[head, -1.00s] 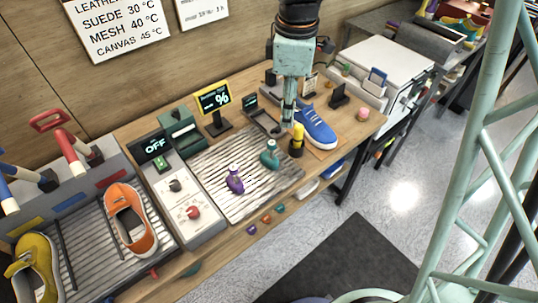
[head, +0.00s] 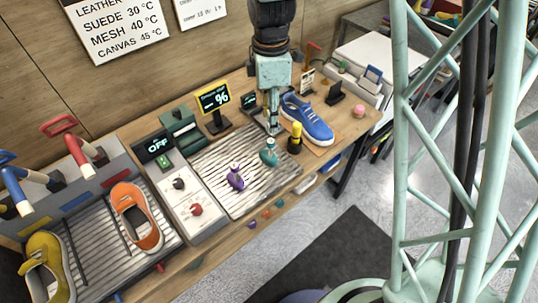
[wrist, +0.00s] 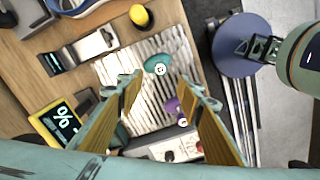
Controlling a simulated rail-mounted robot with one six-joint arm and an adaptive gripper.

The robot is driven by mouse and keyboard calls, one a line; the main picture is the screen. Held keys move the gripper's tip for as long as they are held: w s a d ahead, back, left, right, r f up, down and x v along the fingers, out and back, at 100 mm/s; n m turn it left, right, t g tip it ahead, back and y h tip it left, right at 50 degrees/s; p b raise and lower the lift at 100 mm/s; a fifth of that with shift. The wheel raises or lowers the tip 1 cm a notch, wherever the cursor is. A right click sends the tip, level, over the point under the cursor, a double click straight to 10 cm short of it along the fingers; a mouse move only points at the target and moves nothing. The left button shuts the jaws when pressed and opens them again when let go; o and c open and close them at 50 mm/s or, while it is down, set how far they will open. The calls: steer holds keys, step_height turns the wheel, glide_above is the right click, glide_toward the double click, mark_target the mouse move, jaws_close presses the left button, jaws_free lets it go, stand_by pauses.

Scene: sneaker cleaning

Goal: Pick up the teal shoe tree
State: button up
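The teal shoe tree (head: 268,155) stands on the ribbed pale mat (head: 220,150), near its right side in the head view. In the wrist view the teal shoe tree (wrist: 156,65) shows just beyond my fingertips, near the middle. My gripper (wrist: 160,82) is open and empty, its fingers apart. In the head view my gripper (head: 272,128) hangs pointing down, just behind the teal shoe tree. A purple shoe tree (head: 235,180) stands on the same mat to the left; it also shows between my fingers in the wrist view (wrist: 171,106).
A yellow-capped dark bottle (head: 295,139) stands close to the teal shoe tree's right. A blue sneaker (head: 308,119) lies behind it. A percent display (head: 213,99) and a control box (head: 192,203) flank the mat. Orange (head: 136,218) and yellow (head: 46,263) shoes are at left.

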mark_target(271, 141)
steer(key=shift+f, duration=0.1)
steer(key=shift+f, duration=4.2)
steer(key=shift+f, duration=0.1)
steer(key=shift+d+f, duration=0.15)
steer(key=shift+f, duration=2.35)
steer(key=shift+c, duration=0.4)
jaws_close()
